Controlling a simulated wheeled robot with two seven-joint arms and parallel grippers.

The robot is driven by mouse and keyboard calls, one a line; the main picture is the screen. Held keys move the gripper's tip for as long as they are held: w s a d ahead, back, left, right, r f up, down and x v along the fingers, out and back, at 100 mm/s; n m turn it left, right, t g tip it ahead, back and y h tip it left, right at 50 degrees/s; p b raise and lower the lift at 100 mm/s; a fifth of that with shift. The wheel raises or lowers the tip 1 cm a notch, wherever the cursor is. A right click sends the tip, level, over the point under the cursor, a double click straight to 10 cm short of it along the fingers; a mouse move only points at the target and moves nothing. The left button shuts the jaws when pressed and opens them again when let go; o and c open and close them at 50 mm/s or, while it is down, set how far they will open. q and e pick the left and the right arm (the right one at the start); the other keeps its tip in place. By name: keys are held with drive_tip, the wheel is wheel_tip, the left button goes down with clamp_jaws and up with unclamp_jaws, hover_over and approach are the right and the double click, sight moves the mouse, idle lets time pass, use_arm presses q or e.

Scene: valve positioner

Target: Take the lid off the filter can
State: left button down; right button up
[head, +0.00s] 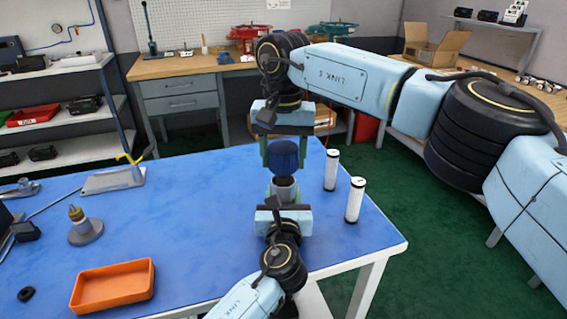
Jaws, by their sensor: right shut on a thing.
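The blue lid (285,155) is in the middle of the head view, between the fingers of my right gripper (284,152), which reaches down from above and is shut on it. Directly below is the grey filter can (285,193), its upper part dark. Whether the lid still touches the can is hard to tell. My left gripper (284,198) comes from the near side, with its fingers on either side of the can, and looks shut on it. The can's lower part is hidden behind this gripper.
Two white filter cartridges (354,200) (331,170) stand just right of the can on the blue table (190,205). An orange tray (113,287), a grey fitting with a brass tip (84,226) and a yellow-handled tool (125,172) are to the left. The table between is clear.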

use_arm(q)
drive_tip(key=c, duration=0.7)
unclamp_jaws()
drive_tip(key=shift+o, duration=0.2)
drive_tip(key=shift+s, duration=0.1)
